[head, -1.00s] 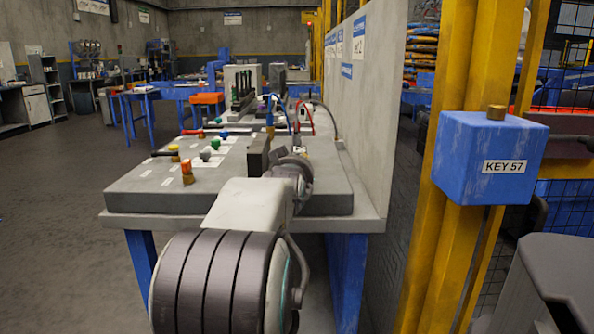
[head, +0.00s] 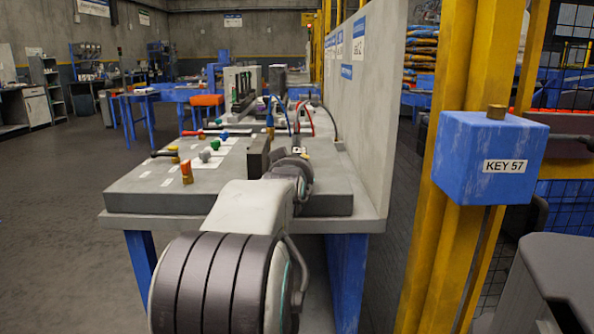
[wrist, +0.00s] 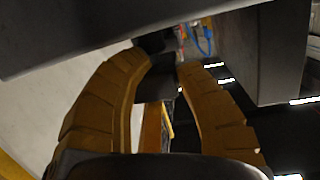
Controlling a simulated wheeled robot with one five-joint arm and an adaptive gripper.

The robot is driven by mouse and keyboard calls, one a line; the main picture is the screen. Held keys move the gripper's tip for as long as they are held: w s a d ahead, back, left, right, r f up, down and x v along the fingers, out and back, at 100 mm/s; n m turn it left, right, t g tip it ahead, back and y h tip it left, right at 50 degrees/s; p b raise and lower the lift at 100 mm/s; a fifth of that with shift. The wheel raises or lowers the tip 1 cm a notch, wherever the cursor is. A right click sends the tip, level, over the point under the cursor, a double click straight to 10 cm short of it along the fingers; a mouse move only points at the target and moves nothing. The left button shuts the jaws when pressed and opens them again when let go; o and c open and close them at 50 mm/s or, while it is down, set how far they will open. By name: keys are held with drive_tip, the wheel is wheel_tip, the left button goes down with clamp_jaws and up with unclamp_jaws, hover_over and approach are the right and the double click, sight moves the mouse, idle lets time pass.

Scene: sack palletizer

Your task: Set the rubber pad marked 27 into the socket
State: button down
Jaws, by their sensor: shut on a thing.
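My gripper (wrist: 163,64) shows in the wrist view as two curved, ochre, segmented fingers. Its fingertips are close together at a small dark piece (wrist: 155,42), which looks like the rubber pad. No number is legible on it. In the head view my arm reaches over the grey bench (head: 150,203), and its far end is beside an upright dark grey block (head: 257,158). The fingertips and the held piece are hidden there behind my arm. I cannot make out the socket in either view.
Large dark blocks flank the fingers in the wrist view. Knobs and a red-handled lever (head: 192,133) are on the bench's left part. A grey wall panel (head: 365,110) bounds its right side. A blue box labelled KEY 57 (head: 490,158) is on a yellow post.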

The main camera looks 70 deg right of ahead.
drive_tip(key=shift+a+f+y+b, duration=0.1)
drive_tip(key=shift+f+y+b, duration=0.2)
drive_tip(key=shift+f+b, duration=1.1)
idle(0.8)
drive_tip(key=shift+f+p, duration=0.4)
drive_tip(key=c, duration=0.9)
unclamp_jaws()
drive_tip(key=shift+c, duration=0.2)
drive_tip(key=shift+a, duration=0.1)
drive_tip(key=r+v, duration=0.1)
drive_tip(key=v, duration=1.1)
drive_tip(key=shift+r+h, duration=0.4)
drive_tip(key=shift+r, duration=0.05)
drive_tip(key=shift+w, duration=0.1)
